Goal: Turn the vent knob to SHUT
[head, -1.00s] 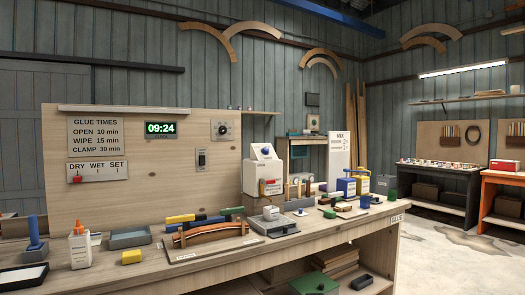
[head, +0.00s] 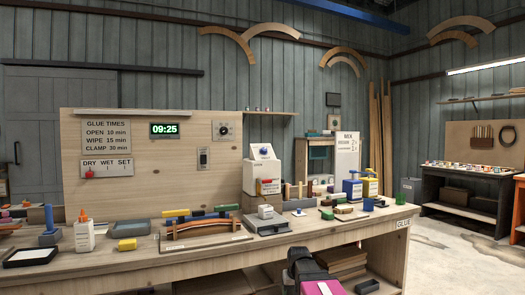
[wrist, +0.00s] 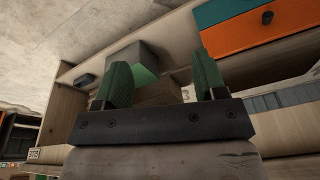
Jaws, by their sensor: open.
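A round black knob on a pale square plate (head: 224,131) is at the upper right of the wooden back panel in the head view. Its markings are too small to read, so I cannot tell its setting or whether it is the vent knob. A white box with a sloped face (head: 263,152) and a small dark round spot on it stands below and to the right. My gripper (wrist: 163,80) shows in the wrist view with two green fingers spread apart and nothing between them. It points toward the bench's lower shelf area, away from the knob.
The bench top (head: 110,262) is crowded: a glue bottle (head: 84,236), a curved wooden piece on a form (head: 203,228) and a grey box (head: 267,224) stand before the panel. A switch (head: 203,158) is below the knob. Open floor (head: 440,255) lies right.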

